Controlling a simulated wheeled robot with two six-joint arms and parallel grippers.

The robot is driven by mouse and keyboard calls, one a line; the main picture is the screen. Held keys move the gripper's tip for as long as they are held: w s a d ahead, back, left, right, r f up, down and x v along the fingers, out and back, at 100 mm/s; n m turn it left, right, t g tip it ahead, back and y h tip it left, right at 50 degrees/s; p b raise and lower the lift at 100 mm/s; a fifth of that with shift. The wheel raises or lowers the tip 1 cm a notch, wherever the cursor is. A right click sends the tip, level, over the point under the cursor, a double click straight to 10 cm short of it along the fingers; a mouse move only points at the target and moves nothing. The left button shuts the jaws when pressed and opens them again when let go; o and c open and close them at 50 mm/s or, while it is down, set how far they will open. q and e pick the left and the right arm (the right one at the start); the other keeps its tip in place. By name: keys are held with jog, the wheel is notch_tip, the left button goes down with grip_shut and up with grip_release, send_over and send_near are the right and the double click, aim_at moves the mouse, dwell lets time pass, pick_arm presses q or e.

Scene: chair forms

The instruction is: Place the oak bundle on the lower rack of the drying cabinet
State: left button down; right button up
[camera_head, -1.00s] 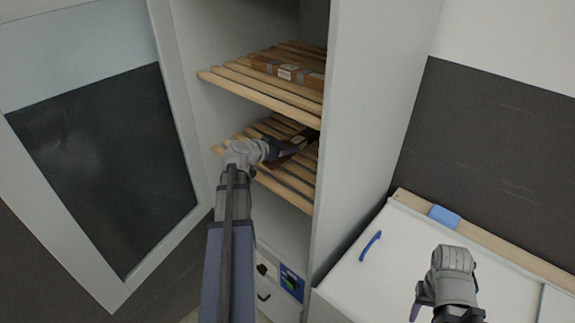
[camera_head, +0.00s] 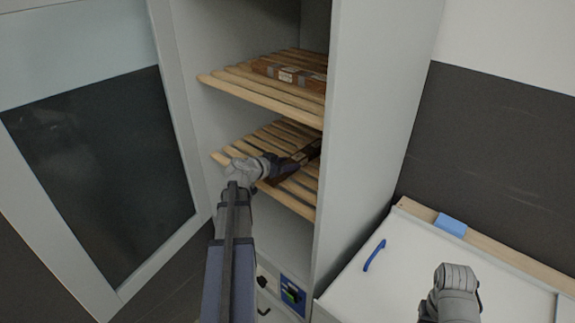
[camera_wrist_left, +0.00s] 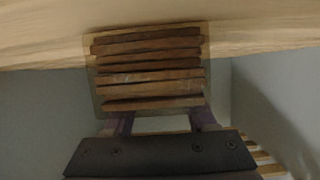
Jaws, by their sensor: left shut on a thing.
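The oak bundle (camera_wrist_left: 150,68), a flat stack of brown strips, fills the middle of the left wrist view. In the head view the bundle (camera_head: 298,158) is a dark brown piece at the lower rack (camera_head: 298,208), a slatted pale-wood shelf in the drying cabinet (camera_head: 375,120). My left gripper (camera_head: 277,172) is shut on its near end and reaches over the rack's front edge. I cannot tell if the bundle touches the slats. My right gripper (camera_head: 455,285) is over the white counter, its fingertips hidden.
The upper rack (camera_head: 262,92) holds another brown bundle (camera_head: 290,74) with a label. The cabinet door (camera_head: 105,180) stands open at left. The white counter (camera_head: 400,265) at right has a blue handle (camera_head: 374,255) and a blue block (camera_head: 451,224).

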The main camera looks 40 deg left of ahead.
pick_arm(q)
jog(key=shift+c, duration=1)
grip_release()
jog(key=shift+r, duration=0.1)
jog(key=p+v, duration=0.4)
jog(key=v, duration=0.7)
jog(key=shift+s+p, duration=0.1)
jog(key=shift+p, duration=0.3)
jog(key=shift+s+r, duration=0.1)
jog(key=shift+s, duration=0.3)
